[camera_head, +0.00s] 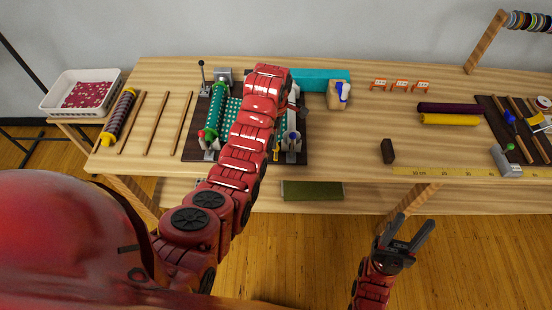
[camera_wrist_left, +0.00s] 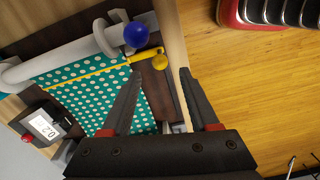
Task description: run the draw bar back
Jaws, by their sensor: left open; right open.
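In the left wrist view a pale grey bar (camera_wrist_left: 60,58), which looks like the draw bar, lies across teal dotted cloth (camera_wrist_left: 85,85). A grey collar and a blue ball knob (camera_wrist_left: 137,34) are at its near end. My left gripper (camera_wrist_left: 160,73) is open and empty; its fingertips are below the knob, apart from it. In the head view my left arm hides most of that gripper and the middle of the machine. The bar's blue knob end (camera_head: 293,135) shows right of the arm. My right gripper (camera_head: 414,220) is open and empty in front of the table.
The dark machine board (camera_head: 192,140) carries a teal cloth roll (camera_head: 216,108). A small display (camera_wrist_left: 43,126) sits beside the cloth. A dark block (camera_head: 387,151) stands right of the machine. A yellow ruler strip (camera_head: 450,171) runs along the table's front edge.

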